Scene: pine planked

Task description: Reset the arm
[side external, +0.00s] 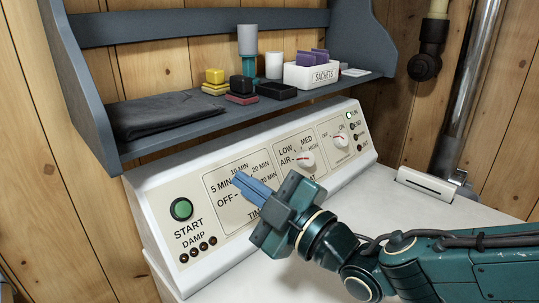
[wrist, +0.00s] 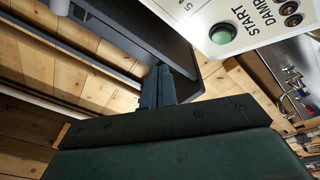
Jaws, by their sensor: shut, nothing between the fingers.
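My gripper (side external: 241,179) is in front of the white control panel (side external: 340,125), with its blue fingers together over the timer section. I cannot tell whether the fingertips touch the panel. The gripper hides the middle of the timer scale and any knob there. In the wrist view the closed fingers (wrist: 158,78) point up the picture, with nothing visible between them. The green START button (side external: 181,209) is left of my gripper; it also shows in the wrist view (wrist: 222,34).
A grey shelf (side external: 215,121) overhangs the panel, carrying a folded dark cloth (side external: 170,116), small colored blocks and a white sachet box (side external: 310,74). Air and heat knobs (side external: 307,160) are right of my gripper. The white top (side external: 440,215) at right looks mostly clear. A metal pipe (side external: 465,90) stands behind.

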